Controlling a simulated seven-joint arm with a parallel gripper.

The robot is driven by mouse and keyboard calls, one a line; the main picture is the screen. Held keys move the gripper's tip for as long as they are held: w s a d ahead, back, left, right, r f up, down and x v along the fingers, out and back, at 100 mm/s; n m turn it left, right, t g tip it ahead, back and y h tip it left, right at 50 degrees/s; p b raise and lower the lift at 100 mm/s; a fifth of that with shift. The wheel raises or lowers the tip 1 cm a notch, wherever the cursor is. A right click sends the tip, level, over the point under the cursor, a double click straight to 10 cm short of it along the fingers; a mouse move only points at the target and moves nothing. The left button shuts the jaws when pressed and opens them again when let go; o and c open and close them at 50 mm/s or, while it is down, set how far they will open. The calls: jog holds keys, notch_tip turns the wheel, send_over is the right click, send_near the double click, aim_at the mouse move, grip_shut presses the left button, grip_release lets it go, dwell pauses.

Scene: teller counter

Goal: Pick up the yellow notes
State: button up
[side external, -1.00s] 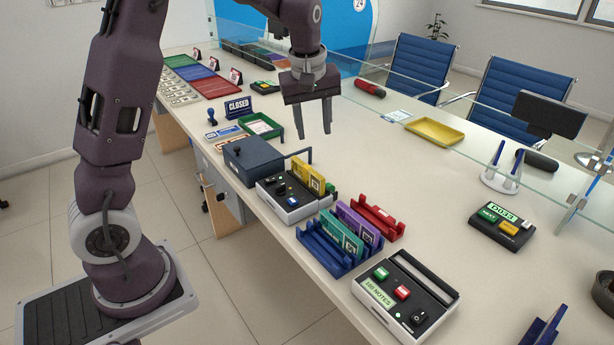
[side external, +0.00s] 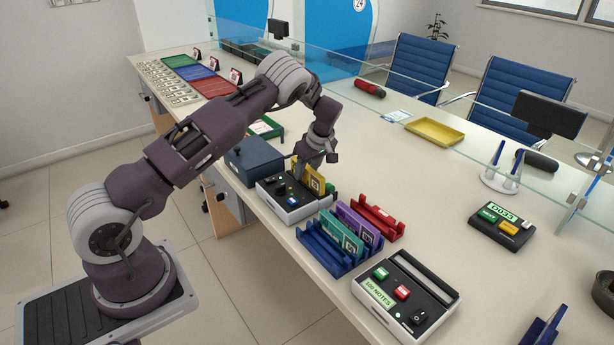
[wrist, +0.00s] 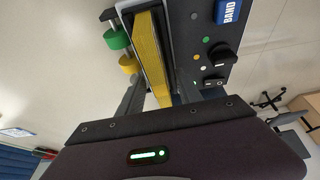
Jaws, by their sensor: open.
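The yellow notes (side external: 311,177) stand upright in the slot of a grey and black banding machine (side external: 291,204) in the side view. In the wrist view the notes (wrist: 153,58) show as a yellow strip seen from above, running between my fingers. My gripper (wrist: 152,95) is open, with one finger on each side of the strip. In the side view my gripper (side external: 309,172) is low over the machine at the notes, and its fingers are partly hidden. I cannot tell whether the fingers touch the notes.
A blue rack (side external: 325,250) with teal and purple note bundles stands right of the machine, with a red rack (side external: 378,216) behind it. A dark blue box (side external: 252,160) stands close on the left. The counter behind the machine is mostly clear.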

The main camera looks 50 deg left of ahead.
grip_shut()
